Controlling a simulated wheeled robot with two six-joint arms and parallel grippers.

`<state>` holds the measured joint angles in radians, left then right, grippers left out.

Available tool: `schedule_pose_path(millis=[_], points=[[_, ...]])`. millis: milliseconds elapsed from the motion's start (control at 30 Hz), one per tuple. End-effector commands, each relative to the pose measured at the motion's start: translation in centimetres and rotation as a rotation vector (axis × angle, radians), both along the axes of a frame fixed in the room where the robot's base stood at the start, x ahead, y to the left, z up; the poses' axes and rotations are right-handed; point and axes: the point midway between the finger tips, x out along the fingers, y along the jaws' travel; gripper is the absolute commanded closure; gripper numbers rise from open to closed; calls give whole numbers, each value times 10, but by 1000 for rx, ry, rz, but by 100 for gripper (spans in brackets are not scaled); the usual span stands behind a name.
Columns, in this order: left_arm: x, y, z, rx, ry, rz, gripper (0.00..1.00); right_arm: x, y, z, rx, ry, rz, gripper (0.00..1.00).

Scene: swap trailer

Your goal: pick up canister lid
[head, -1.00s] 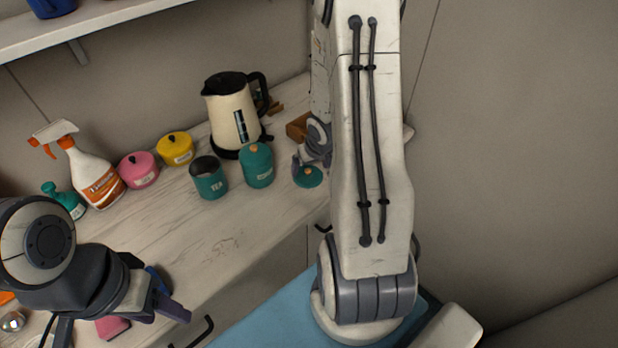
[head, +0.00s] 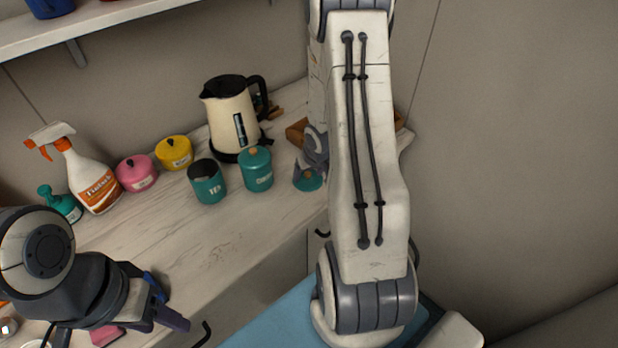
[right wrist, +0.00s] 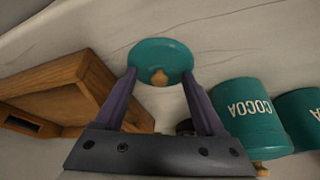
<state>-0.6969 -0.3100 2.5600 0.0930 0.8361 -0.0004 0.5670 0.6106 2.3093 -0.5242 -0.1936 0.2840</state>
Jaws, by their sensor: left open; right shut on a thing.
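The teal canister lid (head: 308,181) with a wooden knob is at the right end of the counter in the head view. In the right wrist view the lid (right wrist: 160,56) sits between the two fingertips of my right gripper (right wrist: 160,76), which is shut on it. I cannot tell whether the lid touches the counter. The right gripper (head: 312,158) is partly hidden by my arm in the head view. An open, lidless teal canister (head: 208,187) stands left of a lidded teal cocoa canister (head: 257,173). My left gripper (head: 168,302) is open and empty at the lower left.
A cream kettle (head: 226,120) stands behind the canisters. A wooden tray (right wrist: 65,90) is close to the right gripper. Yellow (head: 175,153) and pink (head: 137,174) pots and a spray bottle (head: 92,180) stand left. The counter front (head: 215,240) is clear.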

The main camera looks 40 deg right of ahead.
Motion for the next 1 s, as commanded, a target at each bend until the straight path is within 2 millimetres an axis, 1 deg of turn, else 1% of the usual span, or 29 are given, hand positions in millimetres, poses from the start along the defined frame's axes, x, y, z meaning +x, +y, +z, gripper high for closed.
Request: schedule_pose_path(millis=[33,267,300,333,367,467,600,667,800,1000], points=[[0,0,-1,0,0,0,45,-4,2,-5,6,15,-1,81],[0,0,2,0,0,0,45,-6,3,-3,8,20,-1,82],[0,0,3,0,0,0,45,-6,3,0,7,20,0,92],[0,0,5,0,0,0,45,-6,3,2,8,21,0,96],[0,0,7,0,0,0,45,-6,3,5,8,21,0,100],[0,0,16,0,0,0,45,-5,3,19,7,19,0,100],[0,0,37,0,0,0,45,-4,2,46,4,12,1,100],[0,0,41,0,0,1,45,-18,-7,51,5,14,-6,100],[0,0,58,0,0,2,45,-47,-23,73,5,11,-9,100],[0,0,79,0,0,3,45,-82,-42,96,4,9,-6,100]])
